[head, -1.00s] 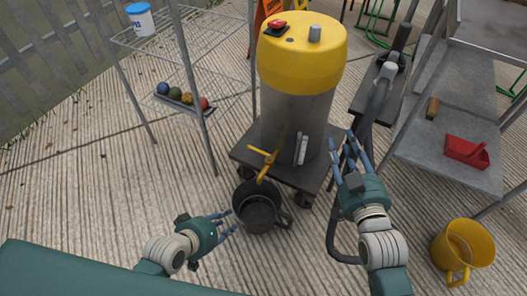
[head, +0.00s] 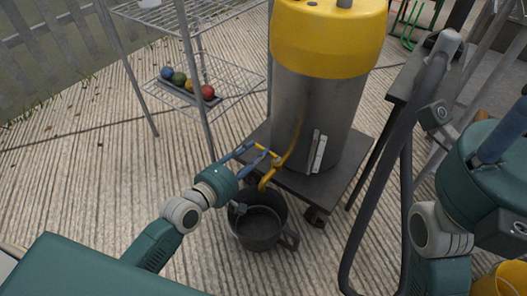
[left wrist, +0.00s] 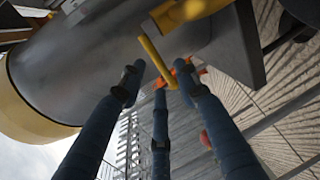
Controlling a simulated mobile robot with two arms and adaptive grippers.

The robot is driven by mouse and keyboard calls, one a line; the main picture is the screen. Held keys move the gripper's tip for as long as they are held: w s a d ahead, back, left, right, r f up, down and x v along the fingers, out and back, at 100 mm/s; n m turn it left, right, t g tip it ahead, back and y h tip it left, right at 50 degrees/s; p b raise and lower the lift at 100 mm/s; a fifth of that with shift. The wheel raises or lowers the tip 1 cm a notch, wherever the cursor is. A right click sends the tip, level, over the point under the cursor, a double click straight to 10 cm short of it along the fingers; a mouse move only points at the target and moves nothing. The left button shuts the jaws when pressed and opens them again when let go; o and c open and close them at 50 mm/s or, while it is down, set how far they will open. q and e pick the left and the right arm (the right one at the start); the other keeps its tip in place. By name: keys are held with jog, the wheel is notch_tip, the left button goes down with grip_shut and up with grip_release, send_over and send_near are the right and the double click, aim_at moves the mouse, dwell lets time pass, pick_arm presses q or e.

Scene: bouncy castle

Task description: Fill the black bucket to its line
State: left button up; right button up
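The black bucket (head: 243,231) stands upright on the ground below the yellow tap (head: 285,160) of a steel tank (head: 300,115) with a yellow top. Its inside is dark; I cannot make out a line or a water level. My left gripper (head: 265,155) is at the tap handle with its fingers spread. In the left wrist view, the yellow handle (left wrist: 155,60) lies between the blue fingers (left wrist: 165,85), with clear gaps to at least some of them. My right gripper (head: 505,140) is raised close to the camera at the right; its fingertips are mostly cut off.
The tank stands on a dark wheeled platform (head: 337,190). A dark hose (head: 375,200) hangs to its right. A wire rack (head: 230,90) with several coloured balls (head: 207,92) stands at the left. A yellow bucket (head: 512,272) is partly hidden at the lower right.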

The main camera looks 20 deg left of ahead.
aim_at(262, 149)
pick_arm(q)
jog(key=shift+b+x, duration=0.7)
jog(key=shift+x, duration=1.5)
jog(key=shift+c, duration=0.5)
grip_shut()
